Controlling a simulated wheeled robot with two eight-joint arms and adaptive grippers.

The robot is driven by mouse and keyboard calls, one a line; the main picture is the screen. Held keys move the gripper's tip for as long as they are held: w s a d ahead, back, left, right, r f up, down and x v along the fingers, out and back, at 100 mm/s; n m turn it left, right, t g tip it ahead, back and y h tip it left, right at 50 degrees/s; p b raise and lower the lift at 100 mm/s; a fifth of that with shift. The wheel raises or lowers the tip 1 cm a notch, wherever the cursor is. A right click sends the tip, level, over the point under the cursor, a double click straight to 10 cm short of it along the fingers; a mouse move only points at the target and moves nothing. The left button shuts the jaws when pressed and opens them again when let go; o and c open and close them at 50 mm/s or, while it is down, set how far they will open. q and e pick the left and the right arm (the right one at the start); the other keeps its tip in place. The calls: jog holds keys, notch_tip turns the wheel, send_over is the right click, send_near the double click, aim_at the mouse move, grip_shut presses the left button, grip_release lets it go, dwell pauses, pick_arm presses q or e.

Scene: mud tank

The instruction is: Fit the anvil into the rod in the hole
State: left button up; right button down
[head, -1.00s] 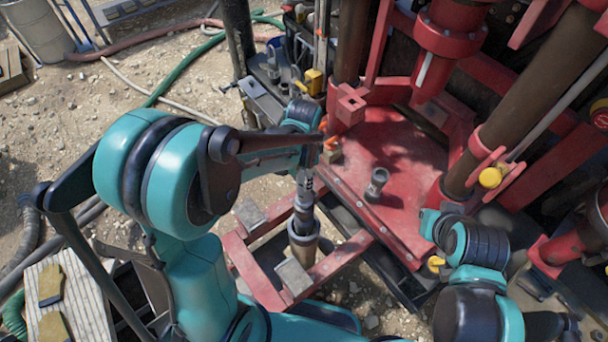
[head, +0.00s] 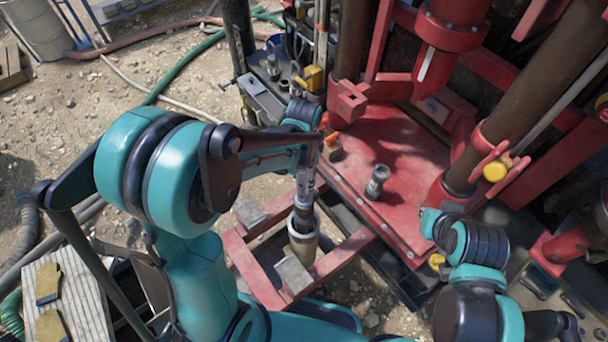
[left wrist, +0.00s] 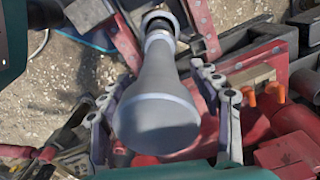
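The anvil, a grey metal piece with a flared upper end, stands upright between my left fingers; the left wrist view shows it close up (left wrist: 155,115). In the head view its lower part (head: 303,207) goes down into the wider grey-brown tube of the hole (head: 303,243). The rod inside is hardly distinguishable, so I cannot tell how the joint sits. My left gripper (head: 307,188) is around the anvil from above. Its two fingers stand on either side of the anvil, with a visible gap on the right in the left wrist view (left wrist: 160,115).
A red frame (head: 265,275) with grey blocks surrounds the hole. To its right is a red platform (head: 405,215) with a small grey fitting (head: 376,182) standing on it. Red rig columns rise behind. A tool tray (head: 265,105) lies beyond my left forearm.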

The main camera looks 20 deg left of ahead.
pick_arm(q)
notch_tip(320, 180, up, 12)
dwell(0.7)
dwell(0.4)
